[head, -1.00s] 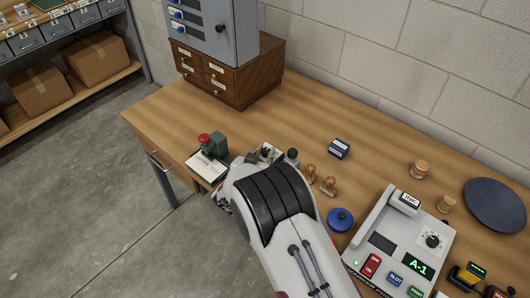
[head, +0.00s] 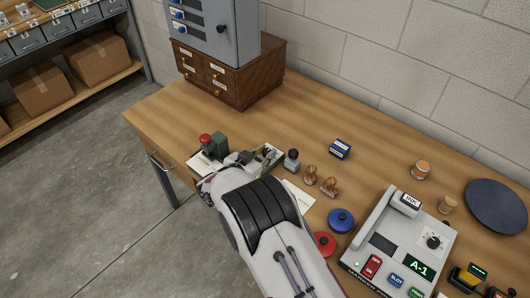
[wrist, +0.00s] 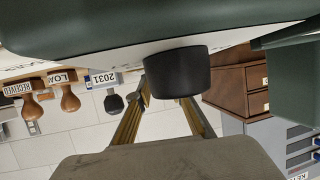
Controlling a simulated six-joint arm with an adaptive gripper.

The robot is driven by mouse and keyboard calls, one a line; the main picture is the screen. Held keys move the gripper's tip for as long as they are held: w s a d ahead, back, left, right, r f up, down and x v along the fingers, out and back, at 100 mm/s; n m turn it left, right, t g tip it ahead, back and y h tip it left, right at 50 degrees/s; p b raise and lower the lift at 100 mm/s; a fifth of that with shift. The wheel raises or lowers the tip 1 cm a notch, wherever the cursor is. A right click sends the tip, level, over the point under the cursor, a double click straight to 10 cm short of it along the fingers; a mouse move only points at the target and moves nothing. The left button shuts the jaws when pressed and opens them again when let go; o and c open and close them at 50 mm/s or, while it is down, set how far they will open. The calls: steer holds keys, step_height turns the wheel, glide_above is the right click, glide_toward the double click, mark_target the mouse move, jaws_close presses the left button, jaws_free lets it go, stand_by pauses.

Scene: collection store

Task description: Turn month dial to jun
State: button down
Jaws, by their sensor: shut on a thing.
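A black round knob (wrist: 177,72), which I take to be the month dial, stands out from a dark green body (wrist: 120,25) in the wrist view. My gripper (wrist: 169,93) has its two brass-coloured fingers at either side of the knob and is shut on it. No month lettering shows, so I cannot read the dial's setting. In the head view my arm covers the knob and fingertips. Part of a pale, green-edged device (head: 268,153) shows just beyond my wrist.
A green press with a red knob (head: 206,139) stands close at the left. A drawer cabinet (head: 235,85) stands behind. The desk's back middle is clear.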

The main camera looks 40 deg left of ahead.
steer(key=c, duration=1.8)
jaws_free()
steer(key=shift+s, duration=0.15)
steer(key=shift+v, duration=5.95)
steer(key=shift+r, duration=0.2)
